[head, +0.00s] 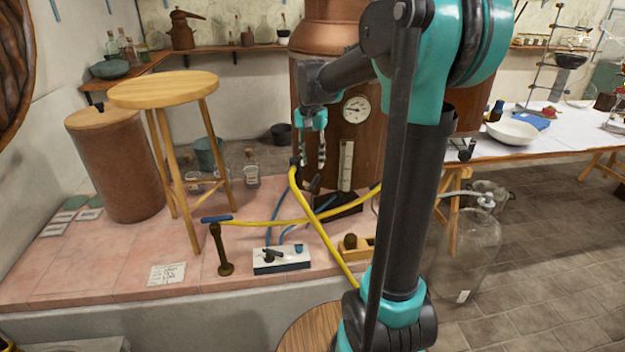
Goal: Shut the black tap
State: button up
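My gripper (314,162) hangs fingers down in front of the copper still (372,160). Its two fingers are apart, with nothing visible between them. A dark fitting (296,162) at the top end of a yellow hose is close beside the left finger; I cannot tell whether they touch. A small dark part (312,184) shows just below the fingertips. Lower down, a white and blue block (283,263) on the pink tiled ledge carries a black lever (274,255). I cannot tell for certain which dark part is the black tap, nor how far any is turned.
The yellow hose (320,232) crosses another yellow hose (265,223) below the gripper. A blue-handled post (220,245), a wooden block with a dark knob (356,247) and a wooden stool (165,90) stand on the ledge. A glass carboy (468,245) stands on the floor at right.

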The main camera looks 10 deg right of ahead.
aim_at(313, 183)
notch_tip(313, 183, down, 8)
jog(key=shift+d+r, duration=0.1)
jog(key=shift+r, duration=0.05)
dwell(0.3)
grip_shut()
